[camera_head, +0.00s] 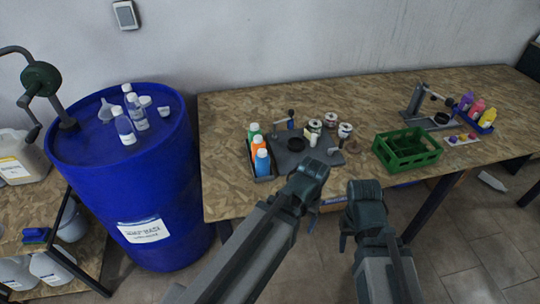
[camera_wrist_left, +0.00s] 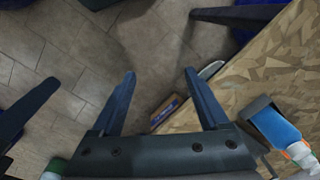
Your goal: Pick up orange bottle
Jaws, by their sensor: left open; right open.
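The orange bottle (camera_head: 258,146) stands upright with a white cap in a dark tray (camera_head: 265,178) on the wooden table, between a green bottle (camera_head: 253,131) and a blue bottle (camera_head: 262,163). In the left wrist view, part of the orange bottle (camera_wrist_left: 297,152) shows at the lower right, beside the blue bottle (camera_wrist_left: 274,128). My left gripper (camera_head: 311,198) is at the table's front edge, right of the bottles; its open, empty fingers (camera_wrist_left: 159,84) show in the wrist view. My right gripper (camera_head: 350,238) is in front of the table, apart from the bottles.
A blue drum (camera_head: 150,205) with small bottles on top stands left of the table. A dark plate (camera_head: 300,158) and several small jars (camera_head: 330,118) are right of the bottles. A green crate (camera_head: 408,158) sits farther right. The table's back left is clear.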

